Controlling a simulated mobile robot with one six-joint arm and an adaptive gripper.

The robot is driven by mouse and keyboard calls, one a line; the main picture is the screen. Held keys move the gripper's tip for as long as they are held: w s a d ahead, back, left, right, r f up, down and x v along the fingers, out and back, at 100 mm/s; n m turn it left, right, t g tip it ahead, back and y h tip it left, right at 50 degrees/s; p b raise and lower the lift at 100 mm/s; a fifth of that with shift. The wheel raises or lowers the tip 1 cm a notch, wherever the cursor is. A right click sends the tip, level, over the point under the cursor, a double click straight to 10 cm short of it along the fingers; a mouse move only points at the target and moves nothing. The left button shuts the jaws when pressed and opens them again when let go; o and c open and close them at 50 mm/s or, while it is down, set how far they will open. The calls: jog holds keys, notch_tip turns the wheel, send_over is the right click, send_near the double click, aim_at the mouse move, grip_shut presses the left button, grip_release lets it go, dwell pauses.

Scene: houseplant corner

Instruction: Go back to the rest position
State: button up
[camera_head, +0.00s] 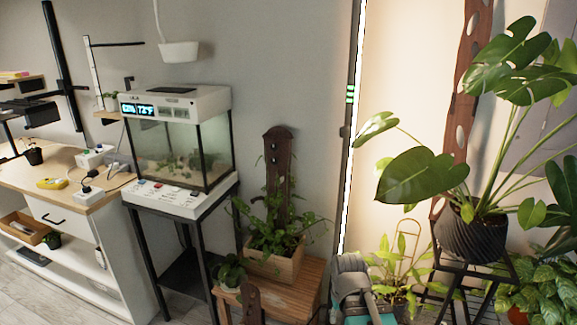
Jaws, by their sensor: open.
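My gripper does not show in the camera_head view; no fingers or fingertips can be made out. A grey and teal shape at the bottom edge, right of centre, may be part of my own arm, but I cannot tell for sure. The task names no other object.
A wooden stool (308,287) bears a wooden planter (277,266). Left are a glass terrarium (176,150) on a black stand and a white-sided workbench (130,240). Right, a dark ribbed pot (471,238) holds a large monstera (423,177). A lit vertical strip (352,130) stands behind.

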notch_tip(320, 180, up, 21)
jog(key=p, duration=2)
jog(key=shift+r, duration=0.2)
jog(key=shift+o, duration=0.4)
